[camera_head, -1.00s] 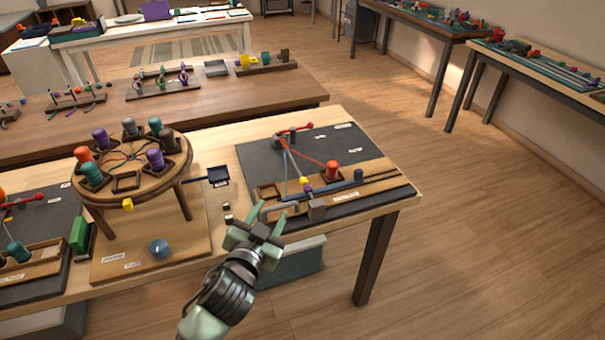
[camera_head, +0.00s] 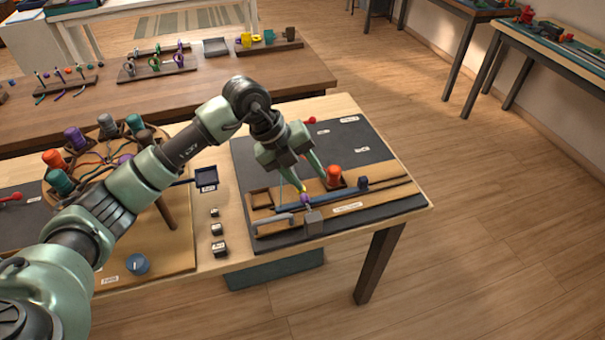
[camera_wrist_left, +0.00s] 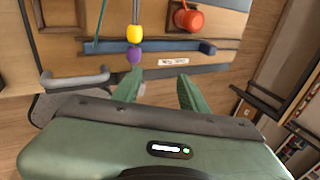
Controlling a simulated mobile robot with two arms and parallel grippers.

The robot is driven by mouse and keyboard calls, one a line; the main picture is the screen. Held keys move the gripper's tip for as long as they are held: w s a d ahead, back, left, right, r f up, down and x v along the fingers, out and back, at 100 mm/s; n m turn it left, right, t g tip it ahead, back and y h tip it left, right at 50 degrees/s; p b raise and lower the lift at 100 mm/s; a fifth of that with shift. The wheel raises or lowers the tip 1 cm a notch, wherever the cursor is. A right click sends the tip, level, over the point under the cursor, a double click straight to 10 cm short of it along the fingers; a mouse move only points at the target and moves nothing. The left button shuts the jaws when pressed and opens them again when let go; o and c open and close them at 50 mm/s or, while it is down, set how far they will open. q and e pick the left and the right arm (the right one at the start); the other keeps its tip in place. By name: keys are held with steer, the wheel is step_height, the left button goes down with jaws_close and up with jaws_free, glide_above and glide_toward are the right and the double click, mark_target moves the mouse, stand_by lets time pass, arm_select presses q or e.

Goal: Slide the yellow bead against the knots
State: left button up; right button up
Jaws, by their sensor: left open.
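The yellow bead (camera_wrist_left: 134,33) sits on a thin cord, with the purple bead (camera_wrist_left: 134,55) just below it in the left wrist view. In the head view the yellow bead (camera_head: 302,188) shows small beside my fingertips, with the purple bead (camera_head: 306,198) nearer the grey clamp block. My left gripper (camera_head: 311,181) is open over the board. In the left wrist view its fingers (camera_wrist_left: 158,78) are apart, with nothing between them; the left fingertip is just below the purple bead. The knots cannot be made out; my gripper covers much of the cord in the head view. My right gripper is not in view.
The round braiding stand (camera_head: 45,206) is at the left, partly behind my arm.

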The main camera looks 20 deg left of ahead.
arm_select(q)
steer(key=w+a+y, duration=0.1)
steer(key=a+y, duration=0.1)
steer(key=a, duration=0.3)
steer(key=shift+n, duration=0.4)
steer(key=p+x, duration=0.1)
steer(key=x, duration=0.6)
steer(key=shift+w+d+f, duration=0.15)
steer(key=shift+d+f, duration=0.05)
steer(key=shift+f, duration=0.1)
jaws_close()
stand_by(0.4)
